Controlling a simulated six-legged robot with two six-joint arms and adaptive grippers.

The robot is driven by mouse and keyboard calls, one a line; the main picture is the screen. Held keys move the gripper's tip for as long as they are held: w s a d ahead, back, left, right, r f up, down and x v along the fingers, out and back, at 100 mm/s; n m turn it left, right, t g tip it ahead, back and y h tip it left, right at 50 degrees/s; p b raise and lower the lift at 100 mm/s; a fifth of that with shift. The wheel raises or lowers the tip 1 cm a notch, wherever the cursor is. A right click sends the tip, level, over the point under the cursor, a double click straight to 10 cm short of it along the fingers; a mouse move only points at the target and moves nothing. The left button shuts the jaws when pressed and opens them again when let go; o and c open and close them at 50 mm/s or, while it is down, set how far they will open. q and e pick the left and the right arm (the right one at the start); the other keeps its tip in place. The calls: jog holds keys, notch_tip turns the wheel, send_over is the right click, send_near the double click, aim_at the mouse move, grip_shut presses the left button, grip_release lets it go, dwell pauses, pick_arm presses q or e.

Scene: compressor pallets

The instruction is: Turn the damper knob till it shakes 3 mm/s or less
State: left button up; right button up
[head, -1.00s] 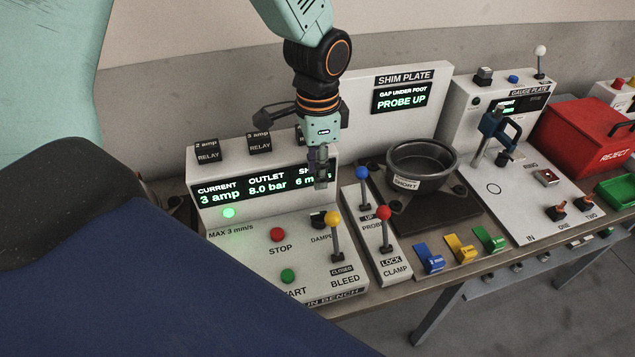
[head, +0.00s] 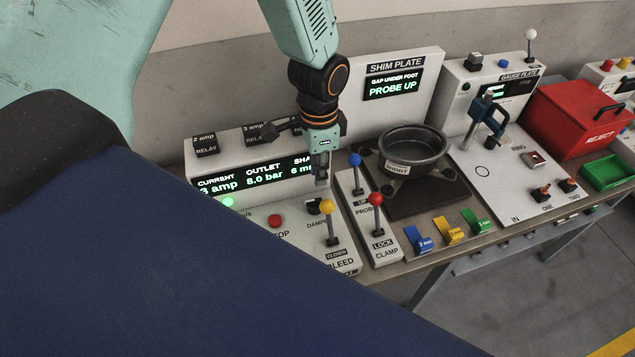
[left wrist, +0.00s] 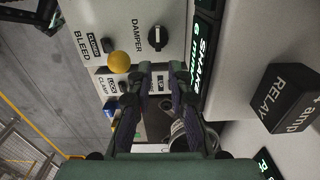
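The damper knob (head: 313,207) is a black round knob on the white run bench, partly hidden behind the yellow-balled bleed lever (head: 328,207). In the left wrist view the knob (left wrist: 158,37) shows whole, with a pale pointer mark, beside the word DAMPER. The shake display (head: 302,164) reads 6, its unit partly hidden by my left gripper; it also shows in the left wrist view (left wrist: 199,40). My left gripper (head: 321,182) hangs above and behind the knob, apart from it. Its fingers (left wrist: 160,70) are apart, with nothing between them. My right gripper is not in view.
The red stop button (head: 275,221) lies left of the knob. Blue probe (head: 355,160) and red clamp (head: 375,199) levers stand to the right. The grey pot (head: 412,148) and shim plate panel (head: 405,85) are farther right. Relays stand on top of the display housing.

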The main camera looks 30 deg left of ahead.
aim_at(318, 199)
pick_arm(q)
notch_tip(318, 199, down, 8)
jog(key=shift+r, duration=0.1)
jog(key=shift+s, duration=0.15)
jog(key=shift+d+r, duration=0.1)
grip_shut()
dwell(0.4)
